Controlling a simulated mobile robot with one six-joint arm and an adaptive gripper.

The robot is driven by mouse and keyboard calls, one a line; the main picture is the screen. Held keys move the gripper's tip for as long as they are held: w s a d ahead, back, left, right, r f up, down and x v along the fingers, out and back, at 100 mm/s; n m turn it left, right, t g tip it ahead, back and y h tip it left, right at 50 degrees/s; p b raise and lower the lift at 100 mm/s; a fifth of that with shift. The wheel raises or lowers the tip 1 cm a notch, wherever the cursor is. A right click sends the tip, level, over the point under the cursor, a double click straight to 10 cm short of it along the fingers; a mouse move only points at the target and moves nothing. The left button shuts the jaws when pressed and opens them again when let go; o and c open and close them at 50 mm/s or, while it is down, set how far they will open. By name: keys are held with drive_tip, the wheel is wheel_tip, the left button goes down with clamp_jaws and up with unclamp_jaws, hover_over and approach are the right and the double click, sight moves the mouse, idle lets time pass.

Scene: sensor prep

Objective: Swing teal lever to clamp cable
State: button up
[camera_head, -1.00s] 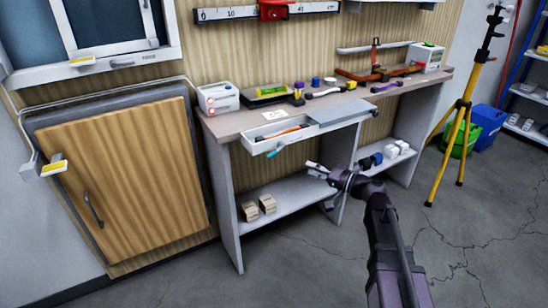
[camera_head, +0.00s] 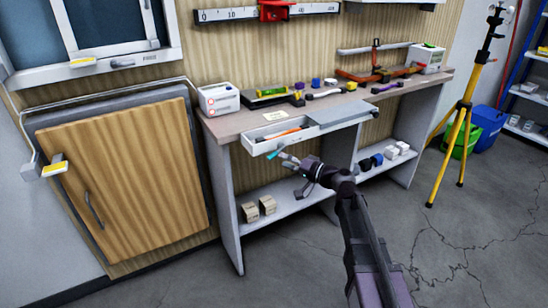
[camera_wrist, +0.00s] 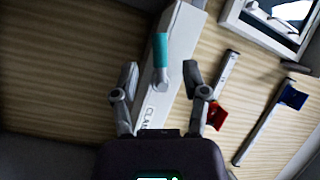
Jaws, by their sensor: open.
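The teal lever (camera_head: 275,153) sticks out from the front of a white open drawer-like tray (camera_head: 262,147) under the bench top. In the wrist view the lever's teal grip (camera_wrist: 160,50) stands in front of a white face (camera_wrist: 157,104) with partly hidden lettering starting "CLA". My gripper (camera_head: 287,159) is open, just right of and slightly below the lever in the head view. In the wrist view my gripper (camera_wrist: 160,80) has one finger to each side of the lever's lower part. I cannot tell whether either finger touches it. No cable can be clearly made out.
The bench top (camera_head: 235,128) above bears a white box (camera_head: 218,98) and several small tools. A lower shelf (camera_head: 285,203) holds small blocks. A wooden cabinet door (camera_head: 125,170) is at the left. A yellow tripod (camera_head: 463,110) stands right. The floor in front is clear.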

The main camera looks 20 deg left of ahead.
sight(274, 155)
drive_tip(key=shift+x, duration=2.3)
clamp_jaws()
